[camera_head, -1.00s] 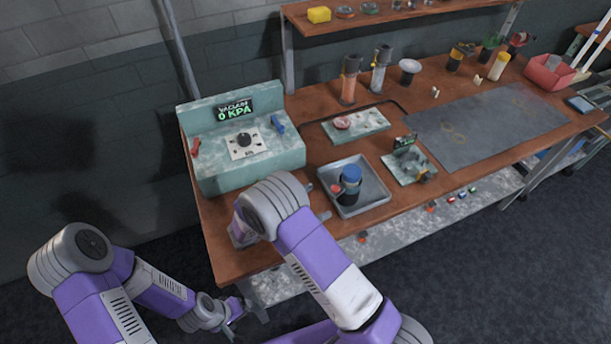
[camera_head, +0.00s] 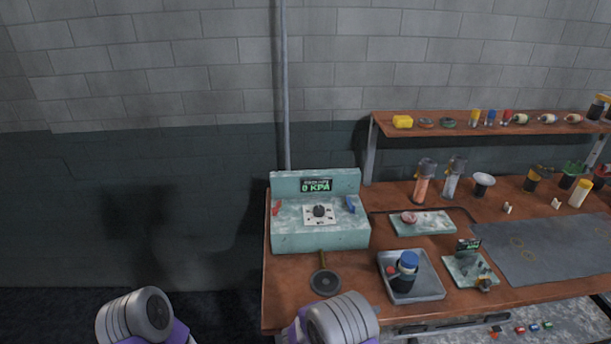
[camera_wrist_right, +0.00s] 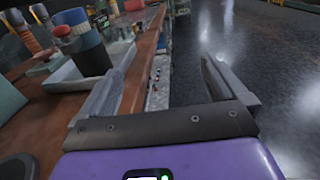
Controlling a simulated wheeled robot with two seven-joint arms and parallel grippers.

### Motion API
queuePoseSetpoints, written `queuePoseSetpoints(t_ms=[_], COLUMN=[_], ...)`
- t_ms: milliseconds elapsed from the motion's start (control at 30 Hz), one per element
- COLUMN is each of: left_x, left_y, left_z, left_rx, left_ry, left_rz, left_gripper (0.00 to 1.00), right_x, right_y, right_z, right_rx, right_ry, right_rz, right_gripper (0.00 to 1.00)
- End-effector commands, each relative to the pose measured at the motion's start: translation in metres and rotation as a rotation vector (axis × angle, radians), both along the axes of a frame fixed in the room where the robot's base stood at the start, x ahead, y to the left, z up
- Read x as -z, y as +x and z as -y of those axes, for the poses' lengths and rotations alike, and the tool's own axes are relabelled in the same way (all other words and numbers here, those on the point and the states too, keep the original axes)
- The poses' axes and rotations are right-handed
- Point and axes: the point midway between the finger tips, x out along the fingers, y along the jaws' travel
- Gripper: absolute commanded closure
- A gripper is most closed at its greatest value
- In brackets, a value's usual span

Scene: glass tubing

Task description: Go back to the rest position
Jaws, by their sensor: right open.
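My right gripper (camera_wrist_right: 166,68) is open in the right wrist view, with nothing between its two fingers. It is beside the wooden bench (camera_wrist_right: 140,72), with its right finger over the dark floor. In the head view only a grey and purple joint of each arm shows at the bottom edge. My left gripper is out of view. The right arm's joint is in front of the bench's near left part.
The bench holds a green gauge box (camera_head: 320,232) reading 0 KPA, a black round disc (camera_head: 325,282) with a handle, a metal tray (camera_head: 428,287) with a blue-capped jar (camera_head: 407,262), and a small instrument (camera_head: 470,268). A shelf (camera_head: 470,124) stands behind. Floor left of the bench looks clear.

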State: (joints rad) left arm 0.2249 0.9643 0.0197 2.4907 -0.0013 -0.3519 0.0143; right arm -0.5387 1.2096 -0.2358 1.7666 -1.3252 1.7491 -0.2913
Motion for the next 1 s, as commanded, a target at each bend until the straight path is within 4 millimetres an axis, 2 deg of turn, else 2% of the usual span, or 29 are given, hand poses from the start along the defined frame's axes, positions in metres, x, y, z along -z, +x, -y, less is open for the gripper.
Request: queuePoseSetpoints(t_ms=[33,233,367,500,633,700,800,900,1000], left_x=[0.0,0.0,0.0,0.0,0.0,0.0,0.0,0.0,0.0], left_y=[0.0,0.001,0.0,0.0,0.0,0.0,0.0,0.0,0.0], left_z=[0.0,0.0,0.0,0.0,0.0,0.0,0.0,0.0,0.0], left_rx=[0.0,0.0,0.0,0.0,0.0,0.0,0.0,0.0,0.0], left_ry=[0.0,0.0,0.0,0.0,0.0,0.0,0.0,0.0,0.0], left_rz=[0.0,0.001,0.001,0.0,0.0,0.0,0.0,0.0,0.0], left_gripper=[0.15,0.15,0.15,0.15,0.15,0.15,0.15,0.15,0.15], right_x=[0.013,0.062,0.095,0.133,0.169,0.184,0.197,0.202,0.203], right_y=[-0.008,-0.042,-0.073,-0.116,-0.167,-0.191,-0.213,-0.22,-0.215], right_z=[0.008,0.026,0.031,0.027,0.005,-0.016,-0.047,-0.076,-0.094], right_rx=[0.03,0.152,0.256,0.419,0.651,0.799,1.015,1.227,1.424], right_ry=[0.049,0.255,0.411,0.618,0.87,1.011,1.188,1.329,1.427], right_rz=[-0.024,-0.096,-0.129,-0.143,-0.107,-0.053,0.067,0.236,0.449], right_gripper=[0.01,0.01,0.01,0.01,0.01,0.01,0.01,0.01,0.01])
